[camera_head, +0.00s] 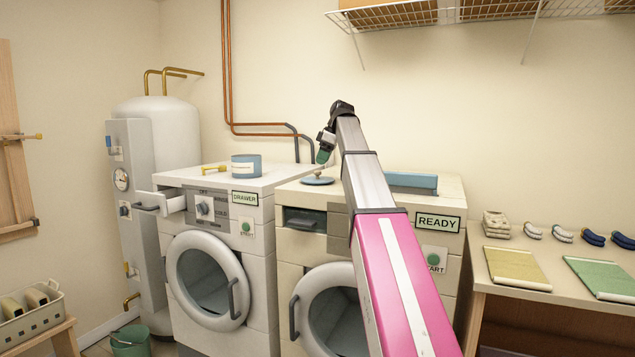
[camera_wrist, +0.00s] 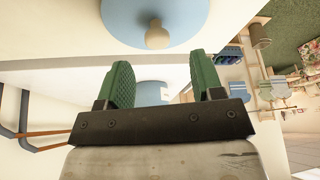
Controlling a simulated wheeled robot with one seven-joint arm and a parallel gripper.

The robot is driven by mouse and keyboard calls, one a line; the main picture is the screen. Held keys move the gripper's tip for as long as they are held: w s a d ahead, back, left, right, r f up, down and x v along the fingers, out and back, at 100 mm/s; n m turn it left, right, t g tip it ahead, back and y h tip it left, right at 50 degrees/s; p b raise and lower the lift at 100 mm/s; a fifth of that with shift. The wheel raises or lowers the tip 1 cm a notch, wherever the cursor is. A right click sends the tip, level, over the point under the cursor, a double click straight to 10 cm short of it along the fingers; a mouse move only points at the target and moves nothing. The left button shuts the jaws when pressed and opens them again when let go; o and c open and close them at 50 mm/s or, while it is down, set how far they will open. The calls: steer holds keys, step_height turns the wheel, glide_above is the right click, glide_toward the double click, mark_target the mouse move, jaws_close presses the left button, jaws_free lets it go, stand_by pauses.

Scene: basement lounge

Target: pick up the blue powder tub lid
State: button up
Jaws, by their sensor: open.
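The blue powder tub lid (camera_head: 318,180) is a flat round disc with a small pale knob. It lies on top of the right-hand machine, near its left edge. In the wrist view the lid (camera_wrist: 128,14) is large at the top, its beige knob just beyond the fingers. My gripper (camera_head: 322,157) is above the lid in the head view, apart from it. In the wrist view its two green fingers (camera_wrist: 160,75) are spread, with nothing held between them. The blue tub (camera_head: 247,166) with a white label stands on the left-hand machine.
A blue box (camera_head: 411,182) sits at the back of the right-hand machine, beyond my arm. A table (camera_head: 484,262) with folded cloths and socks stands at the right.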

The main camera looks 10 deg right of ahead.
mark_target(318, 177)
steer(key=x, duration=0.5)
steer(key=shift+w, duration=0.15)
steer(key=shift+r, duration=0.1)
steer(key=c, duration=1)
steer(key=shift+r, duration=0.1)
